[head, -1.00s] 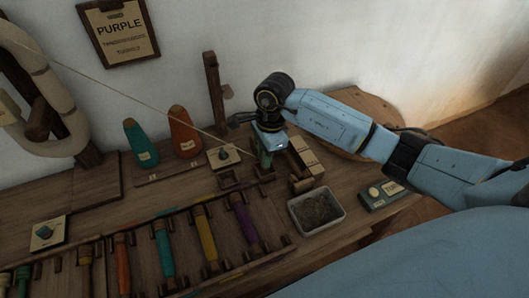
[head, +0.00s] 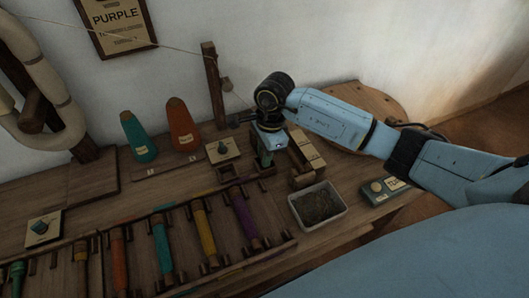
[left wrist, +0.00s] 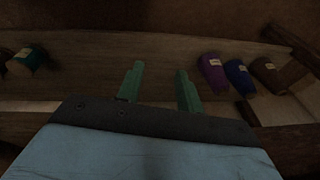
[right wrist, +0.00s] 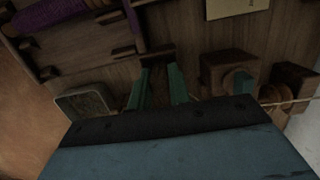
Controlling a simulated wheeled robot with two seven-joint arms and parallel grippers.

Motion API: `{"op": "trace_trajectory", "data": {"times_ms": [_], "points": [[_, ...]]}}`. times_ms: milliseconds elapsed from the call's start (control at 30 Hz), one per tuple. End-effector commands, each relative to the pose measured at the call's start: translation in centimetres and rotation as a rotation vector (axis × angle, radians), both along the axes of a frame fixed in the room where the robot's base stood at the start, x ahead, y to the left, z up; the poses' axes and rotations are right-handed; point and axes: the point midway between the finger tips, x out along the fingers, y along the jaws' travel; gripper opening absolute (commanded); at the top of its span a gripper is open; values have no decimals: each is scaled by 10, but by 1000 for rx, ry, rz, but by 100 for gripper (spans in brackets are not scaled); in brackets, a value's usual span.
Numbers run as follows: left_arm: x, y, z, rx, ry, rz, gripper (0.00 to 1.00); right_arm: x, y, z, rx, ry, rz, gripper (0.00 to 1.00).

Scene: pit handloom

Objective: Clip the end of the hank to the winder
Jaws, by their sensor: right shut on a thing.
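The cream hank (head: 68,122) hangs in a thick loop on a wooden holder at the left of the head view. Its thin yarn (head: 165,46) runs to the top of an upright post (head: 213,88) and down towards my right gripper (head: 266,160). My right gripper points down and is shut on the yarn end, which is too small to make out. It is close over small wooden brackets (head: 262,187) that look like part of the winder. In the right wrist view, yarn (right wrist: 292,103) passes right of the fingers. My left gripper (left wrist: 160,80) is open and empty.
A rack of coloured bobbins (head: 205,238) lies in front. A tray of scraps (head: 336,222) and a switch box (head: 377,193) are at the right.

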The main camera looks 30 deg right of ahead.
Motion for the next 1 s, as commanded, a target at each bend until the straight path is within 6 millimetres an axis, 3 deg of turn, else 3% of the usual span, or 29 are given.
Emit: {"op": "trace_trajectory", "data": {"times_ms": [133, 167, 333, 533, 667, 1000], "points": [[0, 0, 0, 0, 0, 0, 36, 0, 0, 0, 0, 0, 0, 0], [0, 0, 0, 0, 0, 0, 36, 0, 0, 0, 0, 0, 0, 20], [0, 0, 0, 0, 0, -1, 36, 0, 0, 0, 0, 0, 0, 43], [0, 0, 0, 0, 0, -1, 36, 0, 0, 0, 0, 0, 0, 45], [0, 0, 0, 0, 0, -1, 36, 0, 0, 0, 0, 0, 0, 59], [0, 0, 2, -1, 0, 2, 36, 0, 0, 3, 0, 0, 0, 59]]}}
